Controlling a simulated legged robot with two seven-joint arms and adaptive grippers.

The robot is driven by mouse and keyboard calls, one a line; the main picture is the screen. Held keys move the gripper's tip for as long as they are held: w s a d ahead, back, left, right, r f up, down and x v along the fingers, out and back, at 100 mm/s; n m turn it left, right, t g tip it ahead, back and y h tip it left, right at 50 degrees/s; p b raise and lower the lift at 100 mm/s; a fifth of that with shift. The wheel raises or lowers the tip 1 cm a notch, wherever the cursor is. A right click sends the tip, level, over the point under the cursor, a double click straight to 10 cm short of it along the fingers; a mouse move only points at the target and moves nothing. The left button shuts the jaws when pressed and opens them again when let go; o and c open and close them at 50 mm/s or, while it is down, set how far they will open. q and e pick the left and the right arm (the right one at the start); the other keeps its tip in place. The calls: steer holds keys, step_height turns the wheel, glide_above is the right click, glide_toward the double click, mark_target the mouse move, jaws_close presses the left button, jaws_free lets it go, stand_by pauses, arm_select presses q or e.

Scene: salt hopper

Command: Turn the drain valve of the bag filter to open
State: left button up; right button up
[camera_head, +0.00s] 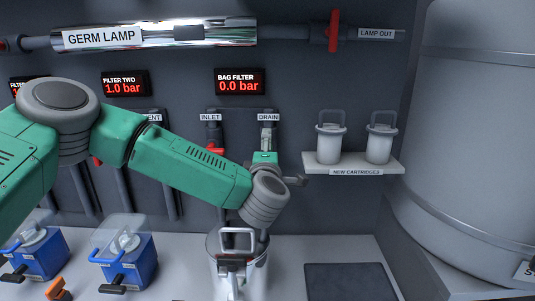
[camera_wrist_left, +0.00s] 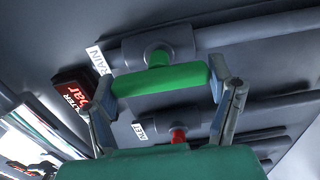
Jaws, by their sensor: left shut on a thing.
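The drain valve's green handle (camera_wrist_left: 160,79) lies between the fingers of my left gripper (camera_wrist_left: 168,82), one finger at each end. My left gripper is shut on it. The handle runs roughly parallel to the drain pipe (camera_wrist_left: 255,35). In the head view my left wrist hides most of the valve below the DRAIN label (camera_head: 268,117). The bag filter display (camera_head: 239,82) reads 0.0 bar. The steel bag filter housing (camera_head: 222,273) stands below, its top partly in view. My right gripper is not in view.
The red inlet valve handle (camera_head: 216,150) is just left of my forearm's end; it also shows in the wrist view (camera_wrist_left: 178,135). A shelf (camera_head: 352,166) with two white cartridges is at right. A dark mat (camera_head: 350,282) lies on the counter, apparently clear.

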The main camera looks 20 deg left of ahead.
arm_select(q)
steer(key=o, duration=1.1)
steer(key=shift+f, duration=0.25)
steer(key=shift+a, duration=0.15)
steer(key=shift+r, duration=0.1)
steer(key=v, duration=1.2)
